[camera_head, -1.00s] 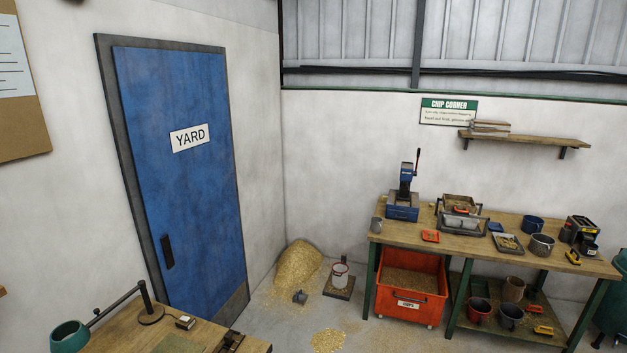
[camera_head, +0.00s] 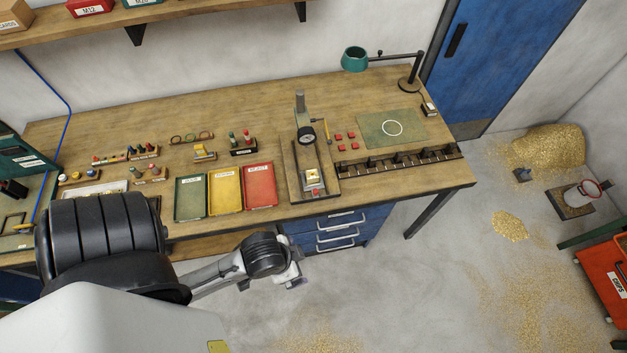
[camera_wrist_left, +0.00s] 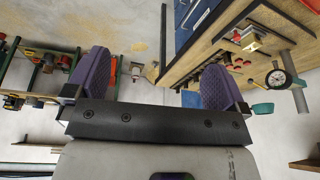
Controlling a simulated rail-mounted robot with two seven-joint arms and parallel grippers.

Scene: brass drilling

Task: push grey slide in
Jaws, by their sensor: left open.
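A gauge fixture with a wooden base (camera_head: 292,175) stands near the front edge of the bench, with a round dial (camera_head: 306,135) on an upright post. A grey slide (camera_head: 313,187) seems to lie at its front, under a yellow-and-white piece (camera_head: 313,174) and by a red part; it is too small to tell how far out it sits. The dial also shows at the right in the left wrist view (camera_wrist_left: 278,79). My left gripper (camera_head: 296,273) hangs in front of the bench, below and apart from the fixture. Its purple pads (camera_wrist_left: 157,82) are wide apart and empty.
Green, yellow and red trays (camera_head: 261,186) lie left of the fixture. A slotted dark rack (camera_head: 400,162) and a green mat (camera_head: 372,131) lie right of it. Blue drawers (camera_head: 338,233) are under the bench.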

